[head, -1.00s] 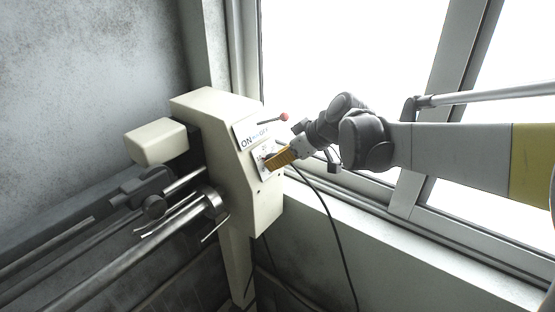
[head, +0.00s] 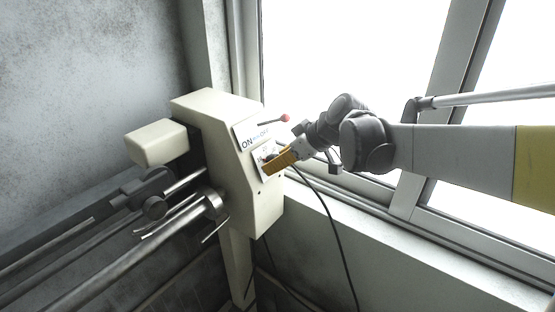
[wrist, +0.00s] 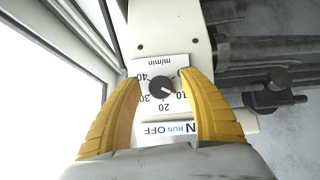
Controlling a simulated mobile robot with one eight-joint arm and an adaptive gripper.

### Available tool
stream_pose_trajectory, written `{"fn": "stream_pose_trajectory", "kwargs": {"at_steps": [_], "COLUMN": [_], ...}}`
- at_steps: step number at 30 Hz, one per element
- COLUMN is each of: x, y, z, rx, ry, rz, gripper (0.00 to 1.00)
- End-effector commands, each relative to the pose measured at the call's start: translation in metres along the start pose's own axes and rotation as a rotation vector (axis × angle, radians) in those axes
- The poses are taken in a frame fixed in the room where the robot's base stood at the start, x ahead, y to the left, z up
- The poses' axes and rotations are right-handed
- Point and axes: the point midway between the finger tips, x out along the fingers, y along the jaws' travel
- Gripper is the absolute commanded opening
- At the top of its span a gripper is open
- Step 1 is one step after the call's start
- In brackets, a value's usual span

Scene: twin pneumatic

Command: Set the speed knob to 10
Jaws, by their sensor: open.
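The speed knob (wrist: 160,87) is a round black knob on a white dial plate (wrist: 165,62) marked m/min, seen upside down in the wrist view. The numbers 40, 30, 20 and 10 show around it. A small pale mark on the knob lies on its lower-right side, toward the 10. My gripper (wrist: 161,79) is open, its yellow fingers on either side of the knob with gaps between. The right finger partly covers the plate's right side. In the head view my gripper (head: 272,168) is at the dial plate and hides the knob.
The plate sits on a cream machine housing (head: 215,130). An ON/RUN/OFF label (head: 253,138) and a red-tipped lever (head: 286,118) are just above it. A window frame (head: 470,228) is close on the right, and a dark cable (head: 335,215) hangs below.

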Motion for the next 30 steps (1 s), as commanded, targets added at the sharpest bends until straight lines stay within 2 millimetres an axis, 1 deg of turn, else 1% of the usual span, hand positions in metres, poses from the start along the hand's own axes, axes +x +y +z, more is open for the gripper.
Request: {"fn": "stream_pose_trajectory", "kwargs": {"at_steps": [4,12,15,18,22,30], "x": [-0.018,-0.079,-0.097,-0.109,-0.117,-0.118], "y": [0.000,0.001,0.000,0.000,0.000,0.000], "z": [0.000,0.001,0.001,0.000,0.000,0.000], "rx": [0.002,0.003,0.001,0.001,0.000,0.000], "ry": [0.000,0.000,-0.001,0.000,0.000,0.000], "rz": [0.002,0.002,0.001,0.001,0.000,0.000], "gripper": [0.50,0.50,0.50,0.50,0.50,0.50]}}
